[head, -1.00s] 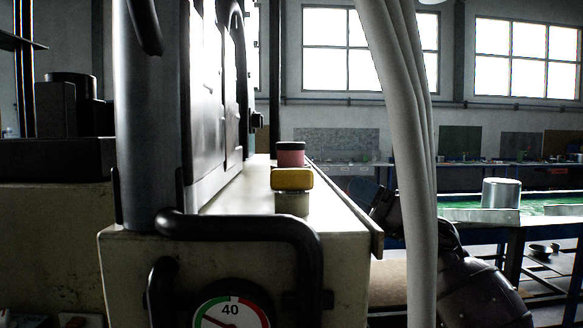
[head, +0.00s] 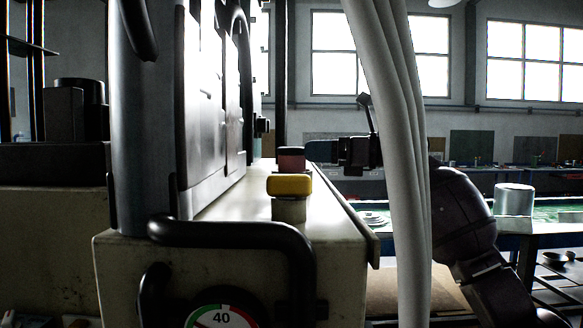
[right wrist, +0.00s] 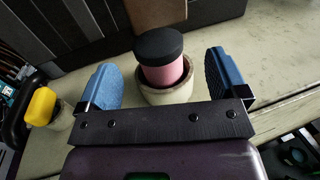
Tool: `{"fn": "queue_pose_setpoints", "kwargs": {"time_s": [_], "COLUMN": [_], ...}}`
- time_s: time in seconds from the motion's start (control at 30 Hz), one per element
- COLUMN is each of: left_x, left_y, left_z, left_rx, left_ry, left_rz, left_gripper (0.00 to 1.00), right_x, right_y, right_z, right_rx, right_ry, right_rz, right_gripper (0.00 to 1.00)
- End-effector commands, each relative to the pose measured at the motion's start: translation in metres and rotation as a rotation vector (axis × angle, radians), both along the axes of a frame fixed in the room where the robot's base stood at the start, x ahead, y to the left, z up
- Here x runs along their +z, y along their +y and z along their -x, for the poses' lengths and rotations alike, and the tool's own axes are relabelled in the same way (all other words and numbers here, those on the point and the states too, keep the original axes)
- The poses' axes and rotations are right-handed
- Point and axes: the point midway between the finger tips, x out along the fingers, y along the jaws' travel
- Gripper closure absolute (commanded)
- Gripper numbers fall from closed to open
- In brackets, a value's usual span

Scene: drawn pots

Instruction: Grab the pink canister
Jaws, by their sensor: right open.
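The pink canister (head: 291,165) with a dark lid stands on the pale machine ledge, behind a yellow-topped pot. In the right wrist view the pink canister (right wrist: 170,74) sits upright in a round cream pot (right wrist: 168,95). My right gripper (right wrist: 160,62) is open, with one blue finger on each side of the canister and a visible gap to both. In the head view my right gripper (head: 318,151) comes in from the right at the canister's height, its blue finger close beside it. My left gripper is not in view.
The yellow-topped pot (head: 289,186) stands nearer on the ledge (head: 325,215). It also shows in the right wrist view (right wrist: 41,105). The dark machine front (head: 212,110) rises left of the ledge. Thick pale cables (head: 405,150) hang in front of my right arm.

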Motion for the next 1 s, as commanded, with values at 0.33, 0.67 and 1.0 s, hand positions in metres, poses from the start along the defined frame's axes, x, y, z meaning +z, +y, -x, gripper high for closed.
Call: {"fn": "queue_pose_setpoints", "kwargs": {"time_s": [0.33, 0.67, 1.0], "left_x": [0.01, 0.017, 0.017], "left_y": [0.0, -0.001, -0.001], "left_z": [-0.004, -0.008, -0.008], "left_rx": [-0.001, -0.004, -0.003], "left_ry": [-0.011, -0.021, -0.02], "left_rz": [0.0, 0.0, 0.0], "left_gripper": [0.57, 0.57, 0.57], "right_x": [0.001, -0.001, -0.002], "right_y": [0.029, 0.056, 0.057], "right_z": [-0.004, -0.011, -0.012], "right_rx": [0.003, -0.001, -0.001], "right_ry": [-0.001, 0.001, 0.001], "right_rz": [-0.002, -0.001, -0.001], "right_gripper": [0.08, 0.08, 0.27]}}
